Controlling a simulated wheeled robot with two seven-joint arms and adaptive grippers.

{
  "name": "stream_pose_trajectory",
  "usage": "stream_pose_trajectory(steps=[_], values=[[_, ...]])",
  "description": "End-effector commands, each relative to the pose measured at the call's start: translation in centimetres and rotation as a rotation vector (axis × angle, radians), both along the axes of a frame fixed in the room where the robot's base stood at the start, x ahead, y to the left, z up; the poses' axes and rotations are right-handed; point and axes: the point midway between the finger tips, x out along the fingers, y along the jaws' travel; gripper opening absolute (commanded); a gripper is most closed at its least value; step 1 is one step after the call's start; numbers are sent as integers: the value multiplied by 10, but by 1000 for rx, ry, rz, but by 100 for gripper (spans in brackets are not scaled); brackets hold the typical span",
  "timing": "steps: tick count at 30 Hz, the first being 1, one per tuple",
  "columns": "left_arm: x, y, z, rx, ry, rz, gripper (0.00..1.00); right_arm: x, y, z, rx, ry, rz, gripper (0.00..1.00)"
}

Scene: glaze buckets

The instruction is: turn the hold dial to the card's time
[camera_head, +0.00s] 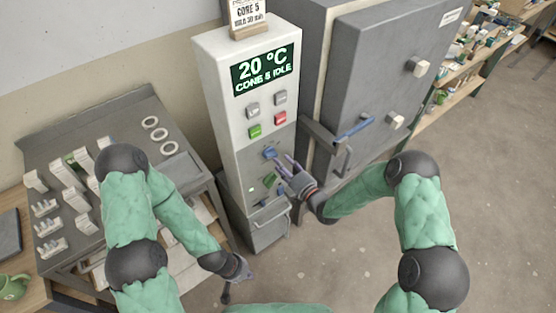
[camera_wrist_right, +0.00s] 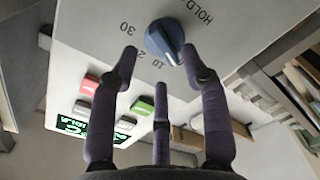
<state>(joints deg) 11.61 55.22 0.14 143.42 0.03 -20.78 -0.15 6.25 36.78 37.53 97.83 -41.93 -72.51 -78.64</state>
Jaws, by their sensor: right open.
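The blue hold dial (camera_head: 270,153) is on the front of the white control cabinet (camera_head: 216,95). In the right wrist view the dial (camera_wrist_right: 165,40) has HOLD, 30, 20 and 10 printed around it. A pale mark shows at its lower edge near 10, but its exact setting is hard to read. The card (camera_head: 247,14) stands on the cabinet top, cut by the frame edge; it reads CONE 5 and seemingly HOLD 30 min. My right gripper (camera_head: 289,166) is open, its fingers just short of the dial and to either side. My left gripper (camera_head: 234,284) hangs low, away from the cabinet.
The display (camera_head: 265,70) reads 20 °C, CONE 5 IDLE. Below it are grey buttons, a green button (camera_head: 254,131) and a red button (camera_head: 280,118).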

Motion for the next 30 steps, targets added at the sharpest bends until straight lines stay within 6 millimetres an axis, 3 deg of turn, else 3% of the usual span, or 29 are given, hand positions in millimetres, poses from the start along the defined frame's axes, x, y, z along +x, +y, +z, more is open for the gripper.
stream_pose_trajectory(steps=[7,18,23,24,30], values=[[0,0,-2,0,0,0,0,22,16,0,0,0,1,46],[0,0,-2,0,0,0,0,26,19,0,0,1,0,46],[0,0,-2,0,0,0,0,26,19,0,0,2,-1,4],[0,0,-2,0,0,0,0,26,19,0,0,2,-1,0],[0,0,-2,0,0,0,0,25,19,0,2,3,-1,0]])
